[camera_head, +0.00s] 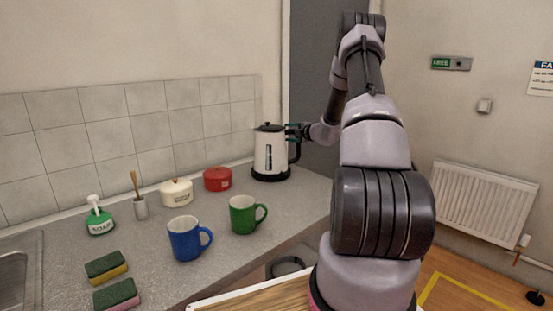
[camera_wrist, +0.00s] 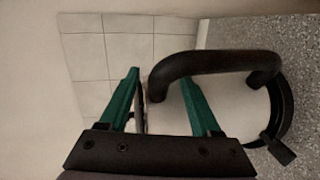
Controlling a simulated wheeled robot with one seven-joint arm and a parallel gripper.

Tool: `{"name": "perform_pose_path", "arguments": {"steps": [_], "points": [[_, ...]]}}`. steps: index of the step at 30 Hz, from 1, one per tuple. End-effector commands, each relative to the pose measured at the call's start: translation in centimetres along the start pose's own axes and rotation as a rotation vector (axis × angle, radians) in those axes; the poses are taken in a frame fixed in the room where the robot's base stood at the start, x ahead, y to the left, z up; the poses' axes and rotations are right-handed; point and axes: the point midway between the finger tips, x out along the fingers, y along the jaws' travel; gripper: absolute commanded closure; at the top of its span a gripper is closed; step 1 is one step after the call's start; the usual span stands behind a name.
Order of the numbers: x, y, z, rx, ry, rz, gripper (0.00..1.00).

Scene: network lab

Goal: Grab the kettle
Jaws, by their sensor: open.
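The kettle (camera_head: 271,152) is white with a black lid, black base and black handle, and stands upright on the counter by the back wall. My gripper (camera_head: 294,131) is at the upper right of the kettle, at handle height. In the wrist view, my gripper (camera_wrist: 160,76) has its two green fingers spread apart. The black handle (camera_wrist: 215,63) arches across the right finger's tip, and its upper end lies between the fingers. The white kettle body (camera_wrist: 232,105) shows behind the handle. I cannot tell whether a finger touches the handle.
On the counter (camera_head: 150,250), a red pot (camera_head: 217,179) and a cream pot (camera_head: 176,192) stand left of the kettle. A green mug (camera_head: 243,215) and a blue mug (camera_head: 185,240) are nearer. A soap bottle (camera_head: 99,219) and sponges (camera_head: 106,266) are further left.

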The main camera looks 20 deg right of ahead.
Motion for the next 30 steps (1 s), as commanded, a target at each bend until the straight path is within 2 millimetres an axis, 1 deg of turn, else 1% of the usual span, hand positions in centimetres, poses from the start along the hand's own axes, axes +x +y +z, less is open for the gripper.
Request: {"name": "perform_pose_path", "arguments": {"steps": [7, 8, 9, 11, 12, 13, 30], "points": [[0.24, 0.09, 0.02, -0.001, 0.000, 0.001, 0.36], [0.23, 0.08, 0.02, -0.001, 0.000, 0.001, 0.43], [0.23, 0.08, 0.02, -0.001, 0.000, 0.001, 0.59], [0.22, 0.08, 0.02, -0.001, 0.000, 0.001, 0.81], [0.22, 0.08, 0.02, -0.001, 0.000, 0.001, 0.97], [0.22, 0.08, 0.02, -0.001, 0.000, 0.001, 1.00], [0.19, 0.05, 0.03, -0.001, 0.000, 0.000, 1.00]]}}
